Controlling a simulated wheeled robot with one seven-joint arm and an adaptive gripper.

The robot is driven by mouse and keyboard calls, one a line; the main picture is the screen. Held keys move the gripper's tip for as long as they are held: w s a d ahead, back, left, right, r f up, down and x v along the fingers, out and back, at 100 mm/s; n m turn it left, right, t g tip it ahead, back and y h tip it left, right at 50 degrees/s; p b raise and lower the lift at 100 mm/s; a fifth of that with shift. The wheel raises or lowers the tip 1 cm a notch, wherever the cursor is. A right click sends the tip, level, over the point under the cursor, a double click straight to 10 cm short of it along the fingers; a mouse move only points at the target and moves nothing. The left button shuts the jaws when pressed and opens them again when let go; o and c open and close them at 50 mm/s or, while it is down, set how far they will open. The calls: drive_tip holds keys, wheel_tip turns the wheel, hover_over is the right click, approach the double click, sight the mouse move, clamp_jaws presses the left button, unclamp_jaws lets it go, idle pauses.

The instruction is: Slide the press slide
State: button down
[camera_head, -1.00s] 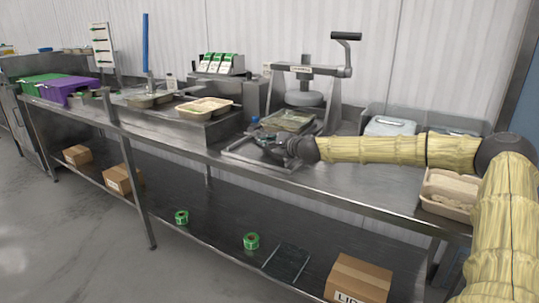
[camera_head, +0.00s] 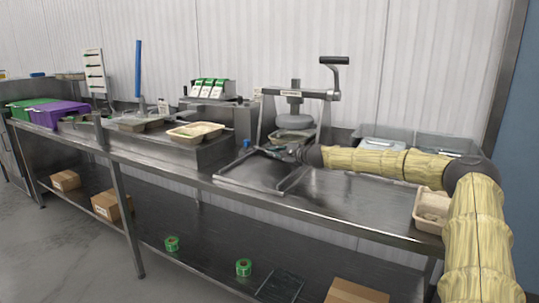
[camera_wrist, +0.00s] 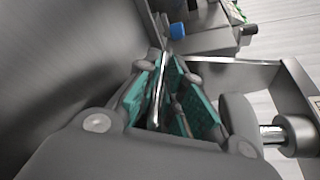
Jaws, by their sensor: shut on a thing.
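The press (camera_head: 296,92) stands at the back of the steel counter, with a crank handle on top and a round plate hanging in its frame. My gripper (camera_head: 283,151) is at the front of the press, low over the counter. In the wrist view, my gripper's teal-padded fingers (camera_wrist: 172,95) are shut on a thin upright metal edge (camera_wrist: 160,82), which looks like part of the press slide. Most of the slide is hidden behind my gripper and the press frame. The bare guide rails (camera_head: 290,180) run forward from the press.
A tray (camera_head: 194,133) stands on a raised shelf to the left. A beige container (camera_head: 432,207) sits at the counter's right front edge, beside my arm. Grey bins (camera_head: 445,143) stand behind my forearm. The counter between the rails and beige container is clear.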

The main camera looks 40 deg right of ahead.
drive_tip(key=shift+d+r, duration=0.2)
drive_tip(key=shift+d, duration=0.05)
drive_tip(key=c, duration=1.8)
unclamp_jaws()
drive_tip(key=shift+d, duration=0.1)
drive_tip(key=shift+f, duration=0.1)
drive_tip(key=shift+s, duration=0.1)
drive_tip(key=shift+v, duration=3.5)
